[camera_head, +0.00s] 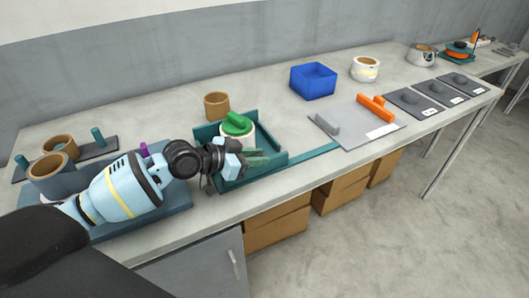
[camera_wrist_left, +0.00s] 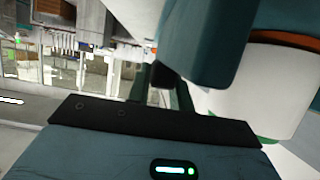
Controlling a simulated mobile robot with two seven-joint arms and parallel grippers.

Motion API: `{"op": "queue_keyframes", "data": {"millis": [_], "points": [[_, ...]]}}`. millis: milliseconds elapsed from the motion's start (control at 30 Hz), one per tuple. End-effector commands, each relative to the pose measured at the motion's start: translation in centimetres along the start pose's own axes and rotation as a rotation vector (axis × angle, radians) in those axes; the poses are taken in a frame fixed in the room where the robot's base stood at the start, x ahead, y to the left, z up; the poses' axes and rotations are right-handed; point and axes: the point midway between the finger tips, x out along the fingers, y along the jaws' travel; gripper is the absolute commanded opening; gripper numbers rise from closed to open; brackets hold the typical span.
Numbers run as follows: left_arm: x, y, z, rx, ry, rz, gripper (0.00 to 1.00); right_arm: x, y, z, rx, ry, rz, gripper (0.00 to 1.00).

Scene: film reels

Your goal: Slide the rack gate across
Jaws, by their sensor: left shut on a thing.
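The teal rack (camera_head: 276,135) stands on the bench in the middle, with raised walls. Inside it stands a white reel (camera_head: 242,138) with a green top (camera_head: 237,123). Green upright pieces (camera_head: 258,159) at the rack's front, beside my fingers, look like the gate. A flat teal strip (camera_head: 318,158) runs right from the rack along the bench's front edge. My left gripper (camera_head: 243,163) is at the rack's front, shut on what appears to be the gate; the fingers hide the grip. In the left wrist view a large teal part (camera_wrist_left: 200,45) and a white round body (camera_wrist_left: 270,90) are close by.
A brown ring (camera_head: 217,106) stands behind the rack. A blue bin (camera_head: 313,81), a white roll (camera_head: 365,69) and a grey board (camera_head: 350,130) with an orange handle (camera_head: 376,107) are to the right. Brown boxes (camera_head: 277,228) sit below the bench.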

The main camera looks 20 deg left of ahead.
Motion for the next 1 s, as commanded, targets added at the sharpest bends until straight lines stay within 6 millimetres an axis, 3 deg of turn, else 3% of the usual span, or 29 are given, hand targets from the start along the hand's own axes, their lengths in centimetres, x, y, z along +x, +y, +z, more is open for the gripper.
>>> {"op": "queue_keyframes", "data": {"millis": [367,400,567,867,1000], "points": [[-0.3,0.0,0.2,0.0,-0.003,0.001,0.0,0.0,0.1,0.1,-0.002,-0.002,0.001,0.36],[-0.3,0.0,0.2,0.0,-0.004,0.001,0.24,0.0,0.1,0.1,-0.002,-0.002,0.001,0.36],[-0.3,0.0,0.2,0.0,-0.003,0.001,0.44,0.0,0.1,0.1,-0.002,-0.002,0.001,0.36],[-0.4,0.0,0.2,0.0,-0.002,0.0,0.44,-0.1,0.1,0.2,-0.002,-0.004,0.0,0.36],[-1.6,-0.1,0.3,0.001,-0.003,0.0,0.44,0.0,0.1,0.3,-0.002,-0.006,0.0,0.36]]}}
